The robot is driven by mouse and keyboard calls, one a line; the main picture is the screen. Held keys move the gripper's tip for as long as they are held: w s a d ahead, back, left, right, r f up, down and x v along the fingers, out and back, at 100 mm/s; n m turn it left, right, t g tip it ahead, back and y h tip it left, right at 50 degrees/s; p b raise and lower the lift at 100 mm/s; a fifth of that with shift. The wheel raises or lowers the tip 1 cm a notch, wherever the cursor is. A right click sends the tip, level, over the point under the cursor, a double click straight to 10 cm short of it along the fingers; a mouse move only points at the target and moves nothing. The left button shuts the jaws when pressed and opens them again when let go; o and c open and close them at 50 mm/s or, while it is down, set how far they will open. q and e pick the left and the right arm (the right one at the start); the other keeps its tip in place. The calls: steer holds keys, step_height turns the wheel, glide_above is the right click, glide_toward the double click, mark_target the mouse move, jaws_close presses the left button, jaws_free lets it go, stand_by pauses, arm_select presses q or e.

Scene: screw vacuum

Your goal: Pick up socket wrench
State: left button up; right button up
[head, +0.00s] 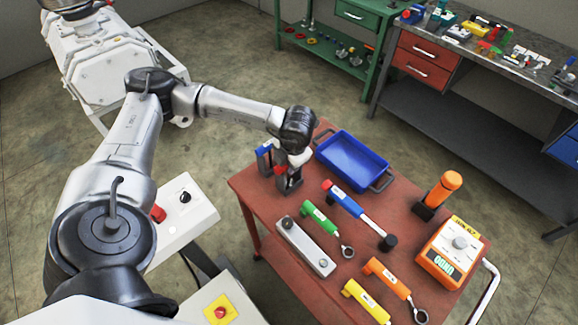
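A blue-handled tool (346,200) with a metal shaft and a black cylindrical head lies on the red cart (245,184); it looks like the socket wrench, though I cannot be sure. My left gripper (289,187) points down over the cart's far left part, behind and left of the blue-handled tool and apart from it. Its fingers are small and dark, and I cannot tell how wide they stand. A small blue and black item (265,157) is just beside it, partly hidden. My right gripper is not in view.
Near the blue-handled tool are a green wrench (320,216), a grey metal bar (305,247), orange (388,277) and yellow (365,301) tools. A blue tray (352,160) is behind. An orange tool in a stand (437,194) and an orange device (455,252) are right.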

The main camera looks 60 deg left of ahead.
arm_select(q)
jaws_close()
stand_by(0.4)
steer(key=shift+r, duration=0.5)
step_height(320, 180, up, 4)
steer(key=shift+w+d+f, duration=0.1)
steer(key=shift+d+f, duration=0.05)
steer(key=shift+f, duration=0.1)
steer(key=w+d+r+p, duration=0.1)
steer(key=w+d+r, duration=0.5)
steer(key=w+d, duration=0.1)
steer(key=shift+w+d+r, duration=0.2)
steer(key=shift+d+r, duration=0.1)
steer(key=shift+d, duration=0.55)
